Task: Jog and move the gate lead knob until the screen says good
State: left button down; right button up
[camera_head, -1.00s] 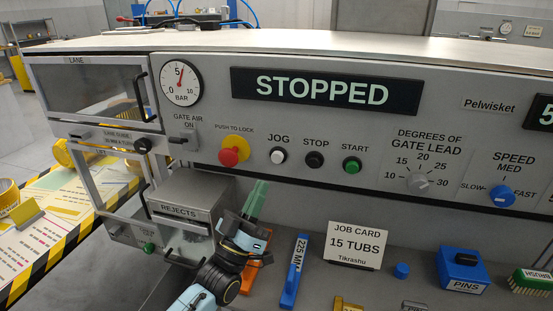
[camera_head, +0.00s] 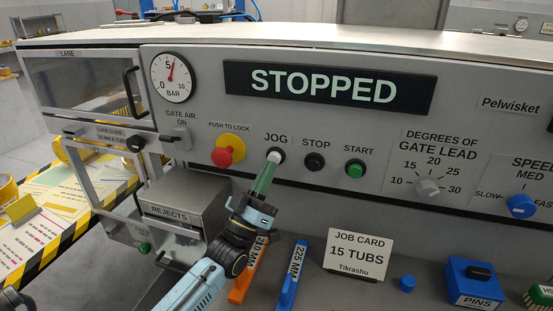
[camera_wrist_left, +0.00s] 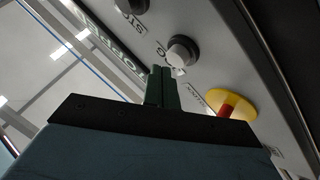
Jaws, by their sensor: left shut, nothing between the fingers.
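The screen (camera_head: 325,86) reads STOPPED. The white JOG button (camera_head: 275,156) is on the grey panel, between the red and yellow PUSH TO LOCK button (camera_head: 228,152) and the black STOP button (camera_head: 315,161). My left gripper (camera_head: 267,170) is shut and empty, its green fingertips just below the JOG button. In the left wrist view the JOG button (camera_wrist_left: 182,50) is just past the fingertips (camera_wrist_left: 162,72); I cannot tell if they touch. The grey gate lead knob (camera_head: 428,187) is at the right, under a 10 to 30 scale. My right gripper is not in view.
The green START button (camera_head: 356,169) and blue SPEED knob (camera_head: 521,206) are on the same panel. The job card (camera_head: 357,254), a blue bar (camera_head: 292,276), an orange bar (camera_head: 243,280) and the PINS box (camera_head: 472,284) are on the shelf below. The rejects box (camera_head: 187,204) is left of my gripper.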

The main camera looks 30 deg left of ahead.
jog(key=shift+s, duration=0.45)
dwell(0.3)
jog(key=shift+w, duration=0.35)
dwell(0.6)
pick_arm(q)
jog(key=shift+w+a, duration=0.1)
jog(key=shift+w, duration=0.3)
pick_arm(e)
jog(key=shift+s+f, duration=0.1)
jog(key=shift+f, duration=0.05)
